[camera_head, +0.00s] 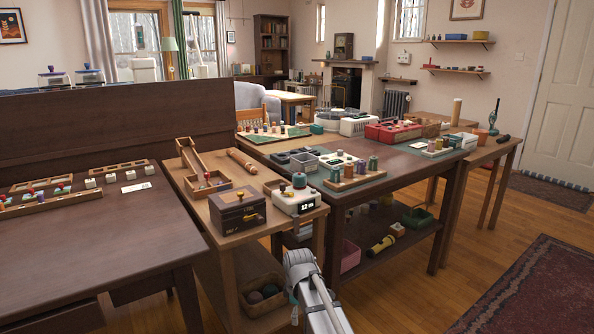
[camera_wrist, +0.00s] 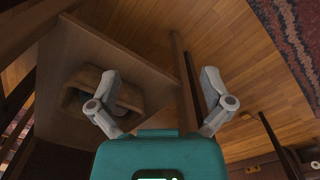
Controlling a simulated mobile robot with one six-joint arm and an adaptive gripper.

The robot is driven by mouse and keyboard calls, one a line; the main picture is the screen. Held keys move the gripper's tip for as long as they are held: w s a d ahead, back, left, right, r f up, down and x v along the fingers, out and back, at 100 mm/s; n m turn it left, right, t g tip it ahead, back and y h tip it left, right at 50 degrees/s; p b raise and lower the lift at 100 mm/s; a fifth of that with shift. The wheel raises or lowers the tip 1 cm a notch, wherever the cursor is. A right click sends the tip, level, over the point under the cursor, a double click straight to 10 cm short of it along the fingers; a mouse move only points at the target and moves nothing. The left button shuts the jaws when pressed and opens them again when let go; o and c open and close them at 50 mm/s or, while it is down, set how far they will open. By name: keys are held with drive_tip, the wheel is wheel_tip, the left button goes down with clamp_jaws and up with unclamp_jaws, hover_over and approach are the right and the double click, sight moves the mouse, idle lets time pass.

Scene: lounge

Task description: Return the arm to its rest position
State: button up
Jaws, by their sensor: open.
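My gripper (camera_wrist: 160,78) shows in the wrist view, with its two grey fingers spread wide apart and nothing between them. Its teal body fills the bottom middle of that view. In the head view my silver arm (camera_head: 318,298) is low at the bottom centre, close beside the light wooden side table (camera_head: 228,248). My gripper cannot be made out clearly there. In the wrist view a brown wooden box (camera_wrist: 128,94) on a board lies behind the left finger. I cannot tell whether any part of the arm touches the furniture.
The side table bears a dark brown box (camera_head: 237,212) and a white device (camera_head: 297,197). The long dark table (camera_head: 390,180), crowded with small objects, stands behind my arm. A wooden bin (camera_head: 262,294) sits low left of it. Open wooden floor (camera_head: 420,290) lies right.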

drive_tip(key=s+d+r+m+p, duration=0.3)
drive_tip(key=s+d+m, duration=0.4)
drive_tip(key=d+m, duration=0.1)
drive_tip(key=s+d+r+m+p, duration=0.3)
drive_tip(key=s+d+r+m, duration=0.1)
drive_tip(key=s+d+m, duration=0.4)
wheel_tip(320, 180, up, 37)
drive_tip(key=n+p, duration=0.1)
drive_tip(key=p, duration=3.6)
drive_tip(key=shift+w+d+p, duration=0.2)
drive_tip(key=shift+w+p, duration=0.05)
drive_tip(key=shift+p, duration=0.05)
